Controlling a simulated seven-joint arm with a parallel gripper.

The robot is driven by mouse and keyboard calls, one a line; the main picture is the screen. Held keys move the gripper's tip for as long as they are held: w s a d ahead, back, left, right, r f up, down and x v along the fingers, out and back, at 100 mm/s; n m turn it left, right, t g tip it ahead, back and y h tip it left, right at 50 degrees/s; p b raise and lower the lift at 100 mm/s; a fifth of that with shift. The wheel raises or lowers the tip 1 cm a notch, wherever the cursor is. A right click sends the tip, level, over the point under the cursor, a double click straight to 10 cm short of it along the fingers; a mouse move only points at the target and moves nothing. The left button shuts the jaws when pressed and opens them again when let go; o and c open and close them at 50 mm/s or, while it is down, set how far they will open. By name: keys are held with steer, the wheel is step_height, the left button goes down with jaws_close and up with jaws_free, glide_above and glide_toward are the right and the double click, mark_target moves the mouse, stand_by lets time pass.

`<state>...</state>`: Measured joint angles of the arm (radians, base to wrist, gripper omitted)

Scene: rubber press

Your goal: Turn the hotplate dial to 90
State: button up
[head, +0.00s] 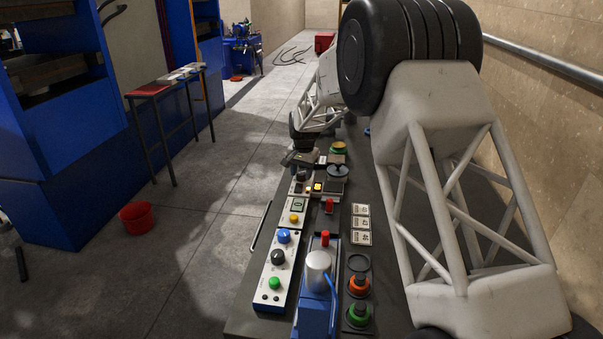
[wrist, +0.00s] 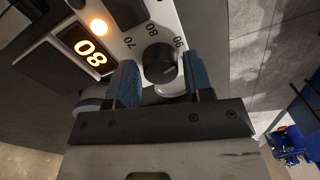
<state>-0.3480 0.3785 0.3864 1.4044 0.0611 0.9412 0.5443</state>
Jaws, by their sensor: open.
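In the wrist view, the round dark hotplate dial (wrist: 159,64) sits on a white panel (wrist: 128,20) marked 70, 80 and 90. Which mark its pointer faces is not clear. A lit display (wrist: 91,52) beside it appears to read 80, seen upside down. My gripper (wrist: 159,72) is open, with one blue-grey finger on each side of the dial; I cannot tell whether either touches it. In the head view, my gripper (head: 301,159) is over the far part of the bench, by the small unit with the lit orange display (head: 317,187).
An orange lamp (wrist: 98,26) glows on the panel. Nearer on the dark bench (head: 258,318) stand a white control box (head: 270,285), a blue device with a metal cylinder (head: 318,270), label cards (head: 361,224) and red and green buttons (head: 358,314). Open floor lies left.

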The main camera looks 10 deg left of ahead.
mark_target(303, 174)
steer(key=shift+d+r, duration=0.15)
steer(key=shift+r, duration=1.75)
steer(key=shift+d+r, duration=0.1)
steer(key=shift+r, duration=1.8)
steer(key=shift+o, duration=0.2)
steer(key=shift+o, duration=1.1)
steer(key=shift+s+m, duration=0.1)
steer(key=shift+m, duration=0.5)
steer(key=shift+f, duration=0.25)
steer(key=shift+a+f, duration=0.15)
steer(key=shift+f, duration=1.7)
steer(key=shift+a+f, duration=0.1)
steer(key=shift+f, duration=1.75)
steer(key=shift+c, duration=0.2)
